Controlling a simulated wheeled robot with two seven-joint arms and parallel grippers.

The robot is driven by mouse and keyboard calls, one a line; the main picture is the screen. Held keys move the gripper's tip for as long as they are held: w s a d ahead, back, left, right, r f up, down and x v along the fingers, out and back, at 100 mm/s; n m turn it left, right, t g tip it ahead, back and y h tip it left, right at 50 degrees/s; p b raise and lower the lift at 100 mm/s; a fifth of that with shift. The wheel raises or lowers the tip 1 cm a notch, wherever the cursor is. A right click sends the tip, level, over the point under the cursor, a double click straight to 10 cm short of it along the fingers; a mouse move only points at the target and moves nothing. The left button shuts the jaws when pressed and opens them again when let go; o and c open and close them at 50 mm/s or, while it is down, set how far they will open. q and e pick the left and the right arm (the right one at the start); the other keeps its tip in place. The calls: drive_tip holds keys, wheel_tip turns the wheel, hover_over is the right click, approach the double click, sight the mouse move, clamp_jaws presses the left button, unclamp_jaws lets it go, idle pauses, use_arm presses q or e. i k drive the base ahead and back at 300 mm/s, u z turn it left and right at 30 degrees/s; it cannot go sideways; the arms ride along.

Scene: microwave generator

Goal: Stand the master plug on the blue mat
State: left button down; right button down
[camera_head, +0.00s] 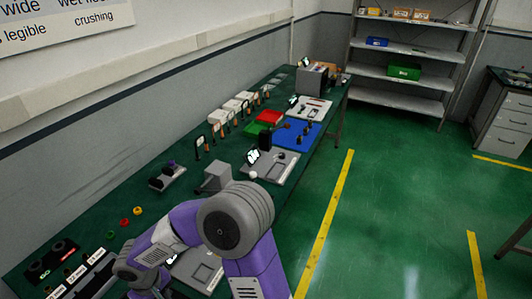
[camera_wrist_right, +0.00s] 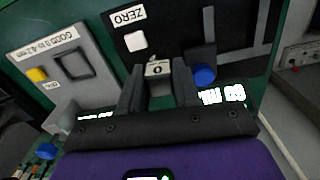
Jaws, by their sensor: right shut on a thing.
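My right gripper (camera_wrist_right: 158,76) is shut on a small grey piece with a light top marked 0, which looks like the master plug (camera_wrist_right: 157,67). Its lower part is hidden between the fingers. It is in front of a dark panel labelled ZERO (camera_wrist_right: 130,18). In the head view my purple right arm reaches to the bottom left, and its fingers and the plug cannot be made out there. The blue mat (camera_head: 308,139) lies farther along the green bench, well away from the gripper, with small dark items on or beside it. My left gripper is not in view.
Small upright pieces and white boxes line the wall side. A blue knob (camera_wrist_right: 204,75) is close right of the fingers in the wrist view.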

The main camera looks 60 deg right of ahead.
sight(284, 130)
drive_tip(key=k, duration=0.45)
drive_tip(key=z, duration=2.85)
drive_tip(key=i, duration=4.7)
drive_tip(key=u, duration=3.7)
